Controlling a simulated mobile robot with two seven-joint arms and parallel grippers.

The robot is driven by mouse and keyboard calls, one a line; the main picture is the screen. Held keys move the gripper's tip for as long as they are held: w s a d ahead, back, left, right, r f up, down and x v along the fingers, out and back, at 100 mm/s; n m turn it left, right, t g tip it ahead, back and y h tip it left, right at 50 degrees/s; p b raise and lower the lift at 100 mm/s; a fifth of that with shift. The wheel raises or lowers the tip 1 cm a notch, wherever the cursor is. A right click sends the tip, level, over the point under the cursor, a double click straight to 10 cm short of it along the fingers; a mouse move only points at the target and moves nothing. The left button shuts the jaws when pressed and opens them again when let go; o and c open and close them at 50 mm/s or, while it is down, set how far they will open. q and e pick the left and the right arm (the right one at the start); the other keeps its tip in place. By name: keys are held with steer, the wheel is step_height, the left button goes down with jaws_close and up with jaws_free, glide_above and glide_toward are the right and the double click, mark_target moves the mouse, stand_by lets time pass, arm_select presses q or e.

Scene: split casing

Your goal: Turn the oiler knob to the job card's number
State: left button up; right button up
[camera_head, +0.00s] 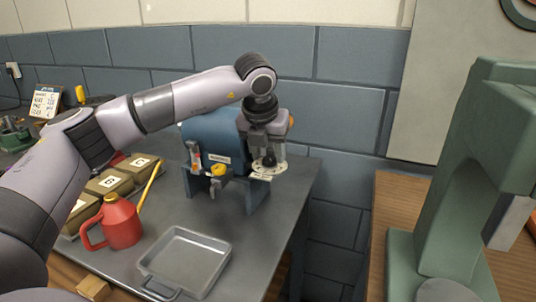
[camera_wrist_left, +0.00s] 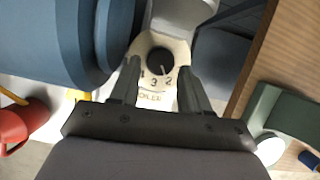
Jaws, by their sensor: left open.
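The black oiler knob (camera_wrist_left: 160,62) sits on a cream dial plate (camera_wrist_left: 151,94) lettered OILER, with the numerals 1, 3 and 2 showing. A pale mark on the knob seems to point down towards the 3 and 2; I cannot tell which.
A red oil can (camera_head: 119,224), a grey tray (camera_head: 215,244) and numbered tan boxes (camera_head: 110,181) lie on the grey bench (camera_head: 298,183). A yellow knob (camera_head: 218,170) is left of the dial. A green machine (camera_head: 448,175) stands right, across a gap.

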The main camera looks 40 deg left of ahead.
arm_select(q)
steer(key=v, duration=0.6)
steer(key=shift+f, duration=0.1)
